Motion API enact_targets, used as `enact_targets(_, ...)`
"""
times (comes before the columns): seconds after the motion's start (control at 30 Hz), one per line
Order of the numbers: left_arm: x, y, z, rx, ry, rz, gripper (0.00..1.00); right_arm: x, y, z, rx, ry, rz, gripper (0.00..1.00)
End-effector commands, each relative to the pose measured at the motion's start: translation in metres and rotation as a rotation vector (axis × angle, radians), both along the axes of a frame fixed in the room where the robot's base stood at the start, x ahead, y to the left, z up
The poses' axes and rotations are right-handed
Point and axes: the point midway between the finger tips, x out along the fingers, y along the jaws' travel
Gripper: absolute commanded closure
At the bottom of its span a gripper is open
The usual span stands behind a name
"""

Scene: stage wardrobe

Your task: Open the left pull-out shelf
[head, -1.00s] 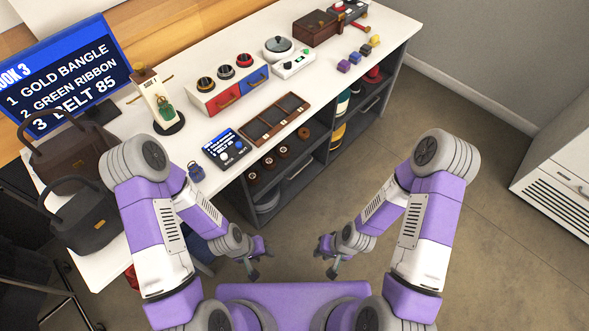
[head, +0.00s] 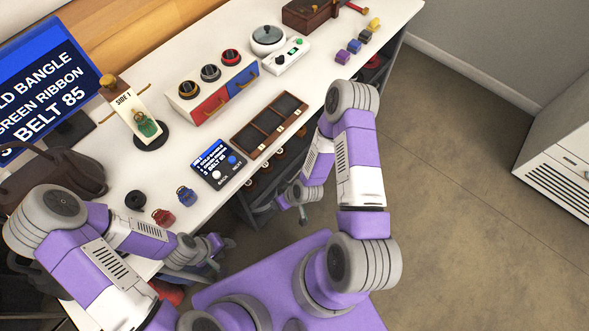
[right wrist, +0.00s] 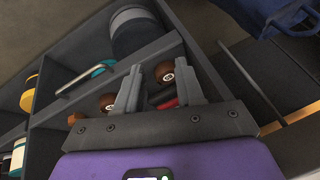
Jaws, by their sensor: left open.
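The dark shelf unit (head: 244,207) is under the white counter, with brown rolls in its upper left part. My right arm and gripper cover much of it, so I cannot make out the left pull-out shelf's front or handle in the head view. My right gripper (head: 302,207) is low in front of the unit. In the right wrist view its fingers (right wrist: 157,75) are apart, pointing at the shelves, with brown rolls (right wrist: 163,71) beyond and nothing clearly held. A pale bar (right wrist: 82,82) lies left of the fingers. My left gripper (head: 222,247) is open and empty by the counter's front edge.
The counter (head: 190,150) carries a brown divided tray (head: 268,125), a small screen (head: 217,162), a box with red and blue drawers (head: 215,90) and small bags (head: 163,217). A white cabinet (head: 560,165) stands at the right. The floor between is clear.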

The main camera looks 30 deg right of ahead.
Motion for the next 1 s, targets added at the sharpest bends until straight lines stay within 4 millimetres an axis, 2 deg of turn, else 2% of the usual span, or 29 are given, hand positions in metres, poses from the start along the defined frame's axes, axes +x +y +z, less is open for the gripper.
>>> enact_targets(0.03, -0.001, 0.0, -0.009, 0.0, 0.001, 0.0, 0.57, 0.016, -0.015, -0.027, -0.053, -0.104, 0.067, 0.62)
enact_targets(0.1, -0.001, 0.0, -0.016, 0.0, 0.001, 0.001, 0.57, 0.04, -0.035, -0.052, -0.155, -0.268, 0.187, 0.62)
enact_targets(0.2, -0.001, 0.0, -0.026, 0.0, 0.001, 0.001, 0.57, 0.064, -0.064, -0.085, -0.338, -0.488, 0.349, 0.62)
enact_targets(0.3, 0.0, 0.0, -0.035, 0.0, 0.001, 0.001, 0.57, 0.078, -0.093, -0.111, -0.563, -0.681, 0.501, 0.62)
enact_targets(0.4, 0.0, 0.0, -0.043, 0.0, 0.001, 0.001, 0.57, 0.081, -0.119, -0.131, -0.808, -0.832, 0.632, 0.62)
enact_targets(0.6, 0.0, 0.0, -0.054, 0.0, 0.0, 0.001, 0.57, 0.071, -0.148, -0.149, -1.225, -0.992, 0.8, 0.62)
enact_targets(0.7, 0.0, 0.0, -0.057, 0.0, 0.0, 0.001, 0.57, 0.065, -0.154, -0.152, -1.348, -1.021, 0.842, 0.62)
enact_targets(0.87, 0.0, 0.0, -0.061, 0.0, 0.0, 0.001, 0.57, 0.068, -0.158, -0.153, -1.428, -1.035, 0.866, 0.62)
enact_targets(1.0, 0.0, 0.0, -0.069, 0.0, 0.0, 0.001, 0.57, 0.087, -0.158, -0.157, -1.43, -1.037, 0.867, 0.62)
